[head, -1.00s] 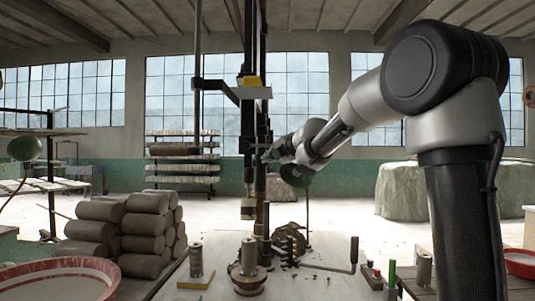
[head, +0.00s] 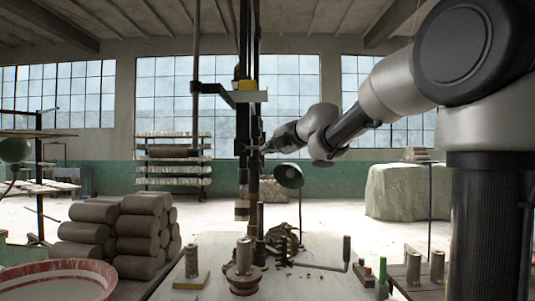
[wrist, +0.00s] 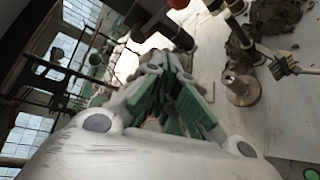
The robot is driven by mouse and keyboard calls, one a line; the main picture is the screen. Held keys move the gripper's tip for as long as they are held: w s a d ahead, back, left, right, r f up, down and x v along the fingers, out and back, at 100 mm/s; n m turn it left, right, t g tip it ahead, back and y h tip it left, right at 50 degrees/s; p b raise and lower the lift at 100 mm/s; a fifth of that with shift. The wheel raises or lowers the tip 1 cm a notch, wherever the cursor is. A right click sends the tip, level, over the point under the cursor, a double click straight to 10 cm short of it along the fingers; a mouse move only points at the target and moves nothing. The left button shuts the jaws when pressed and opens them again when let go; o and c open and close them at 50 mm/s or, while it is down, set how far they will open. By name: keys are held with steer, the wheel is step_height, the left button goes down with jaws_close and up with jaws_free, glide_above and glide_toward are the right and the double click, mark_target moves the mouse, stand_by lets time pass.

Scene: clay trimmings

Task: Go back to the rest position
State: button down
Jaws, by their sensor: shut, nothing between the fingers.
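My gripper (head: 266,147) is raised in mid-air at the centre of the head view, pointing left, level with the upright column of a dark metal press (head: 246,130). I cannot tell how far it is from the column. In the wrist view my gripper (wrist: 168,64) shows grey fingers with green pads, shut and empty. Dark clay trimmings (head: 310,267) lie scattered on the pale bench top (head: 210,290), well below my gripper.
On the bench stand a spool-like metal piece (head: 245,270), a cylinder on a yellow-edged plate (head: 192,262) and a crank handle (head: 346,252). A green lamp (head: 289,176) stands behind. Stacked clay rolls (head: 137,225) and a red-rimmed basin (head: 60,284) are at left.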

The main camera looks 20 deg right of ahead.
stand_by(0.5)
steer(key=s+d+f+m+g+h, duration=0.1)
steer(key=d+f+m+h, duration=0.5)
steer(key=d+m, duration=0.35)
steer(key=s+d+f+m+g+h, duration=0.2)
steer(key=s+d+f+m+g, duration=0.2)
steer(key=s+d+f+m, duration=0.4)
steer(key=s+a+f+m+g+y, duration=0.1)
steer(key=s+f, duration=0.3)
steer(key=s, duration=0.6)
steer(key=s+a+f+m+g+y, duration=0.1)
steer(key=s+a+f+m, duration=0.3)
steer(key=s, duration=0.6)
steer(key=s+a+f+m+g+y, duration=0.1)
steer(key=s+a+f+m+g, duration=0.2)
steer(key=s, duration=0.7)
steer(key=shift+s+f+y, duration=0.15)
steer(key=shift+f+y, duration=0.15)
steer(key=shift+f, duration=0.6)
